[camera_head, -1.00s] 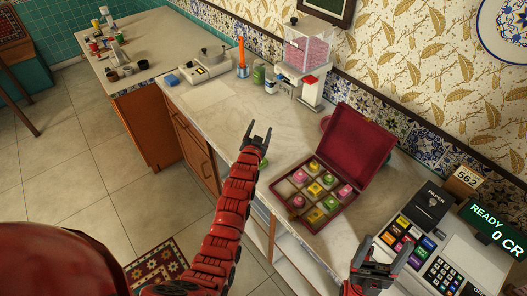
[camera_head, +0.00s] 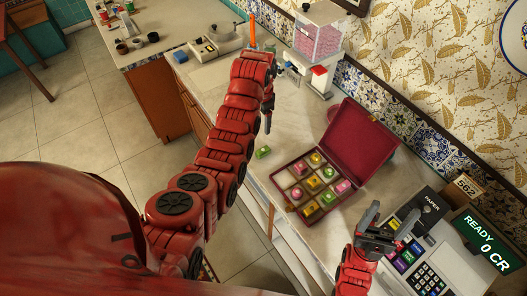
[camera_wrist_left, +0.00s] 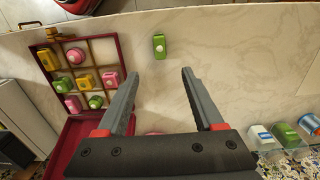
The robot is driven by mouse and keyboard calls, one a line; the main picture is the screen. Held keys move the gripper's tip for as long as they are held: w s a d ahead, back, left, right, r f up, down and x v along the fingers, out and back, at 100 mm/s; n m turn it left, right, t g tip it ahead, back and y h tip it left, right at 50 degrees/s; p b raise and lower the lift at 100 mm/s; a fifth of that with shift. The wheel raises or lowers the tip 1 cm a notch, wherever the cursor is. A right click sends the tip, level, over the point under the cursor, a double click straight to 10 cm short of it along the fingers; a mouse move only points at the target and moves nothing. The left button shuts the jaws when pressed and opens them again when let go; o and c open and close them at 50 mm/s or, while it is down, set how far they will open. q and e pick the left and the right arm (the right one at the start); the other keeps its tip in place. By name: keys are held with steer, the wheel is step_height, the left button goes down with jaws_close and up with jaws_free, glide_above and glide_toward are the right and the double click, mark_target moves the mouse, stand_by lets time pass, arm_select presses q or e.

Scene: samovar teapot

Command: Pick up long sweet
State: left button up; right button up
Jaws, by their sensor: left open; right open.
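A long green sweet (camera_head: 263,152) with a pale spot on top lies alone on the counter, left of the open sweet box (camera_head: 283,172). It also shows in the left wrist view (camera_wrist_left: 159,46), beyond and roughly between the fingertips, apart from them. My left gripper (camera_head: 267,118) points down over the counter, farther back than the sweet. In its wrist view the left gripper (camera_wrist_left: 158,74) is open with nothing between its fingers. My right gripper (camera_head: 382,224) is open and empty at the right, between the box and the register. Several pink, yellow and green sweets (camera_head: 313,182) sit in the box's compartments.
The box's red lid (camera_head: 357,145) stands open at the back. A cash register (camera_head: 440,250) is at the right. A dispenser with pink contents (camera_head: 317,42) stands at the back. In the wrist view, small containers (camera_wrist_left: 285,134) are at the lower right. Counter around the green sweet is clear.

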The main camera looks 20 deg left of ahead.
arm_select(q)
step_height(320, 180, down, 6)
steer(key=b, duration=0.5)
glide_above(263, 150)
step_height(263, 150, down, 5)
steer(key=shift+a+r, duration=0.15)
steer(key=shift+r, duration=0.05)
steer(key=shift+f, duration=0.45)
step_height(263, 150, down, 5)
steer(key=shift+r+b, duration=0.1)
steer(key=shift+b, duration=0.85)
jaws_close()
